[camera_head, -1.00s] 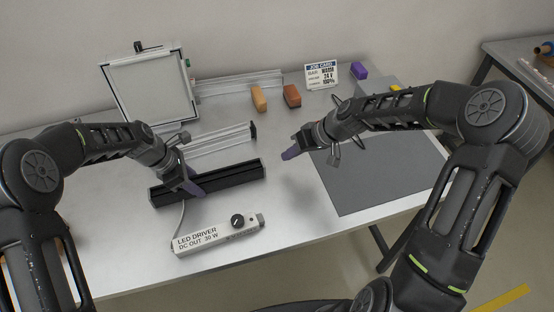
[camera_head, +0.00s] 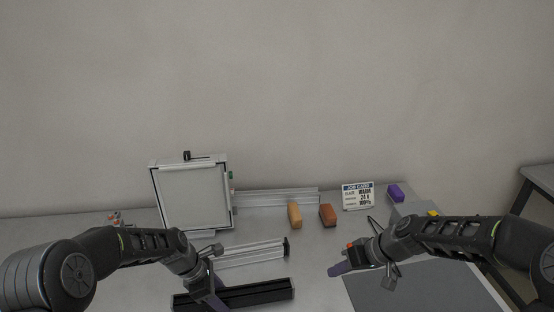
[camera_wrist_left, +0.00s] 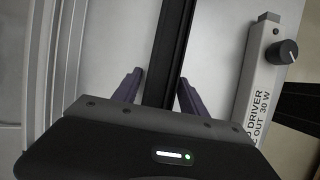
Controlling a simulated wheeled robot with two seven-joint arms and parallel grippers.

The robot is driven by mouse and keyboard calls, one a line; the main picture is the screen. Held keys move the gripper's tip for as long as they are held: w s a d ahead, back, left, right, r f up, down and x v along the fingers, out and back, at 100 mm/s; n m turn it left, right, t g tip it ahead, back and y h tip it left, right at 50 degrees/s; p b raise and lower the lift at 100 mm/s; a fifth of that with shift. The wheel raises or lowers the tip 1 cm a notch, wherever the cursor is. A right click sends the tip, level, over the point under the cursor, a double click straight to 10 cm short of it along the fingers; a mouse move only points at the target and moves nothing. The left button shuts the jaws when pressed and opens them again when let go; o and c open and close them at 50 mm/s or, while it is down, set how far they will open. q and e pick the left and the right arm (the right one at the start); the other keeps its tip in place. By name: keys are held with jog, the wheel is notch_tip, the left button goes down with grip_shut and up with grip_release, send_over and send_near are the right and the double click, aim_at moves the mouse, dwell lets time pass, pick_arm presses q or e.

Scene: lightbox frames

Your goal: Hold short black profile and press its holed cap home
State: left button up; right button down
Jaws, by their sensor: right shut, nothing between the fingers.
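The black profile (camera_head: 255,293) lies on the table at the bottom of the head view, its left part partly hidden by my left gripper. In the left wrist view the profile (camera_wrist_left: 170,45) runs between the two purple fingers of my left gripper (camera_wrist_left: 160,82). The fingers stand apart on either side of it, with a gap visible on the left. In the head view my left gripper (camera_head: 214,299) is over the profile's left half. My right gripper (camera_head: 337,270) is shut and empty, right of the profile's right end. I cannot make out the holed cap.
A silver profile (camera_head: 250,252) with a dark end lies behind the black one. A framed panel (camera_head: 193,198), an orange block (camera_head: 295,215), a brown block (camera_head: 328,215) and a job card (camera_head: 357,196) stand farther back. The LED driver (camera_wrist_left: 262,85) is beside the profile. A grey mat (camera_head: 420,290) lies at right.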

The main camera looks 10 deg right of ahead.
pick_arm(q)
jog(key=shift+o, duration=1)
jog(key=v, duration=1.2)
